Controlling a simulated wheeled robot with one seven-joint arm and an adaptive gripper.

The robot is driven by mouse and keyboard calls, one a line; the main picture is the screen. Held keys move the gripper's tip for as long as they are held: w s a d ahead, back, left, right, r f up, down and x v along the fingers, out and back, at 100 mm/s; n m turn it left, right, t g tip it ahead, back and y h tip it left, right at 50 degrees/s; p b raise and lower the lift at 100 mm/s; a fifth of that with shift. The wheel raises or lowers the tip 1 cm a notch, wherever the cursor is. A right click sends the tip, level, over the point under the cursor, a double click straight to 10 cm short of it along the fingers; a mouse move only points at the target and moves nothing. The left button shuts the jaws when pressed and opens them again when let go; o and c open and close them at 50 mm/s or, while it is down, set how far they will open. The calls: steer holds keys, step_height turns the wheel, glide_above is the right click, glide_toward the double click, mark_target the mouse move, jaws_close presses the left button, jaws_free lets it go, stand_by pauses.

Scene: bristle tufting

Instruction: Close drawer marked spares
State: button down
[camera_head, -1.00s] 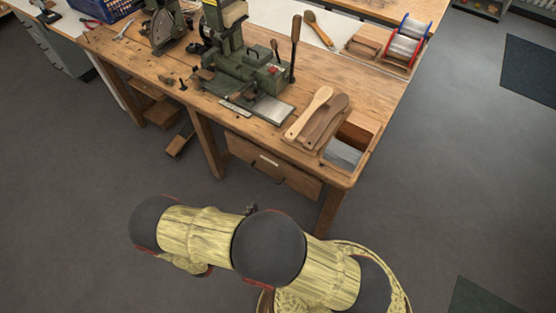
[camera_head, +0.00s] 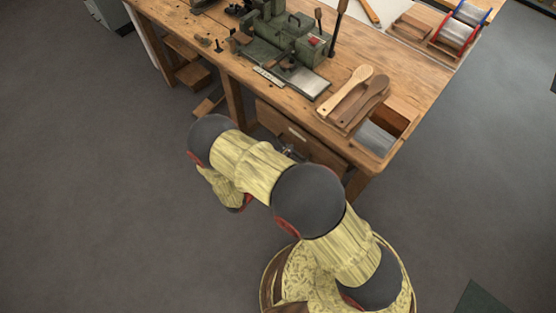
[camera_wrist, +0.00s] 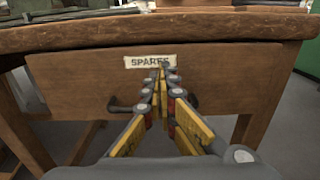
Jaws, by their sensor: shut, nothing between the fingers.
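The drawer marked SPARES is a brown wooden front (camera_wrist: 80,80) under the bench edge in the wrist view. Its pale label (camera_wrist: 140,62) sits near the top, and a dark handle (camera_wrist: 124,106) shows lower down, partly hidden by my fingers. The drawer front (camera_head: 322,152) also shows in the head view. I cannot tell how far it stands out. My gripper (camera_wrist: 164,68) is shut and empty, its fingertips in front of the label's right part. I cannot tell if they touch it. In the head view my arm mostly hides my gripper.
The wooden bench top (camera_head: 410,75) overhangs the drawer. It carries a green machine (camera_head: 285,40), wooden brush handles (camera_head: 355,95), an open compartment (camera_head: 378,138) and wire spools (camera_head: 460,25). A bench leg (camera_wrist: 262,95) stands right of the drawer. Grey floor (camera_head: 100,200) is clear at left.

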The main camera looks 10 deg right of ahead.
steer(key=shift+b+x, duration=0.6)
steer(key=shift+x, duration=1.7)
steer(key=x, duration=0.5)
steer(key=shift+a, duration=0.2)
steer(key=shift+s+a, duration=0.25)
steer(key=p, duration=0.3)
glide_toward(300, 138)
steer(key=v, duration=0.2)
steer(key=shift+s+a+r, duration=0.15)
steer(key=shift+s+r, duration=0.05)
